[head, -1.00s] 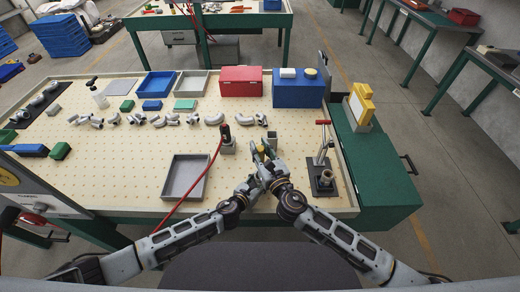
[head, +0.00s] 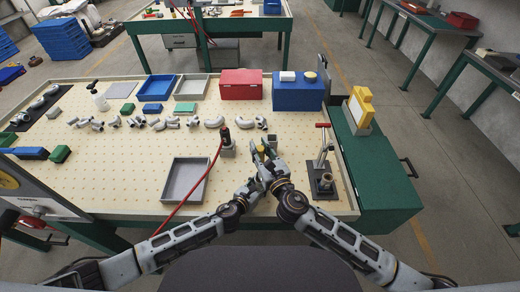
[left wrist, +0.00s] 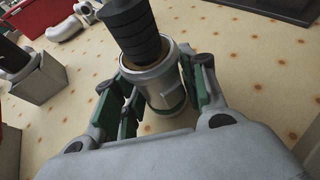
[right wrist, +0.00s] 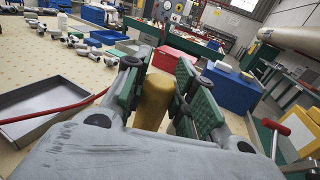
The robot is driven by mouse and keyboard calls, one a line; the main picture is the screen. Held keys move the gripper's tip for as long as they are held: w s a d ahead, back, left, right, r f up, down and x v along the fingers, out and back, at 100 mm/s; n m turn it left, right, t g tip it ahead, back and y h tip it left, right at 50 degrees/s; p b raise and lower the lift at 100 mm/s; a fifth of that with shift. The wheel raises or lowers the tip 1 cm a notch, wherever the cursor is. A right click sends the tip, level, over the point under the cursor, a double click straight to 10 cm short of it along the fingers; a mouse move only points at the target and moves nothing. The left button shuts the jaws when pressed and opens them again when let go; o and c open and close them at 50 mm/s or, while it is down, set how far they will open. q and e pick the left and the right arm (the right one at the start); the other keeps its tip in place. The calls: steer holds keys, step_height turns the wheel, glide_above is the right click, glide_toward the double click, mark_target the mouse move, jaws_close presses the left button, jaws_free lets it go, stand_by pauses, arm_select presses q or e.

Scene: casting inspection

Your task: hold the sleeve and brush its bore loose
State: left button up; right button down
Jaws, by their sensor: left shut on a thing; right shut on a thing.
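The metal sleeve (left wrist: 165,88) stands between the green-padded fingers of my left gripper (left wrist: 158,92), which is shut on it. A black ridged brush head (left wrist: 132,28) meets the sleeve's open top at a slight tilt; how deep it reaches into the bore is hidden. My right gripper (right wrist: 160,95) is shut on the brush's yellow handle (right wrist: 154,100). The handle also shows in the head view (head: 262,150), between the right fingers. In the head view my left gripper (head: 254,186) is just below the right one, and the sleeve cannot be made out there.
A grey tray (head: 186,181) lies left of my grippers, with a red hose (head: 207,180) across its edge. A black tool stands in a grey block (head: 228,150). A red-handled clamp (head: 321,160) stands to the right. Several pipe fittings (head: 158,125) line the bench behind.

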steer(key=shift+f, duration=1.1)
stand_by(0.4)
steer(key=shift+r, duration=1.25)
stand_by(3.9)
steer(key=shift+r, duration=0.35)
steer(key=shift+r, duration=0.25)
steer(key=shift+r, duration=0.65)
steer(key=shift+r, duration=0.1)
steer(key=shift+r, duration=0.5)
